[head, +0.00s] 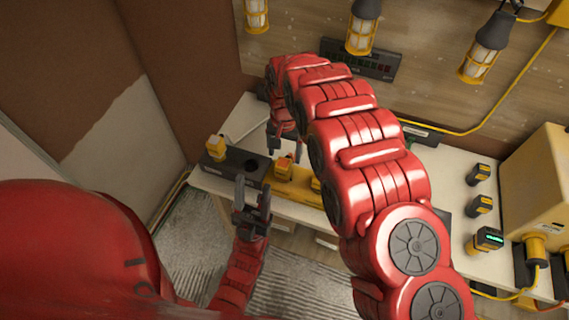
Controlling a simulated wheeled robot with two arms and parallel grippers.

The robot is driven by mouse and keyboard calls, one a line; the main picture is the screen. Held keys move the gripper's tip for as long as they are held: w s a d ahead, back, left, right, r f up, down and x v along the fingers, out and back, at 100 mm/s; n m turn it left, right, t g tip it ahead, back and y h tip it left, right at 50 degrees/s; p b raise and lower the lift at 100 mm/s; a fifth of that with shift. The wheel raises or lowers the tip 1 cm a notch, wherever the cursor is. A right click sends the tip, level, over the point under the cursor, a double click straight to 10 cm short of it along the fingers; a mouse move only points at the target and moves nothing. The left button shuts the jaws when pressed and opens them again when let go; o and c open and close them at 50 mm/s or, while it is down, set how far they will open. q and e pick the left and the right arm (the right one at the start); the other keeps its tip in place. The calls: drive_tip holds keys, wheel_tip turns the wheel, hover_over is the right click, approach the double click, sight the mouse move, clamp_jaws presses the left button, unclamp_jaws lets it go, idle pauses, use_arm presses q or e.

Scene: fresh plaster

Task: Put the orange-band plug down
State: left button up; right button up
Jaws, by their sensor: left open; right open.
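A yellow plug (216,147) stands upright on the left part of a black socket block (236,172), with a pale cable behind it. Another yellow plug (283,167) stands on a yellow block (300,191), and part of a third (316,185) shows beside my arm. My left gripper (252,191) is open and empty, in front of the blocks, fingers up. My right arm hides the middle of the bench.
The pale bench (450,178) holds several black-and-yellow battery packs (485,239) at right. A yellow cabinet (535,190) stands at the right edge. Caged lamps (362,30) hang above, and a black power strip (360,62) is on the wall. Bare bench shows behind the left block.

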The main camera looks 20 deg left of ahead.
wheel_tip(320, 180, up, 3)
drive_tip(key=p, duration=0.2)
drive_tip(key=shift+p, duration=0.3)
drive_tip(key=shift+r, duration=0.3)
drive_tip(key=shift+f, duration=0.15)
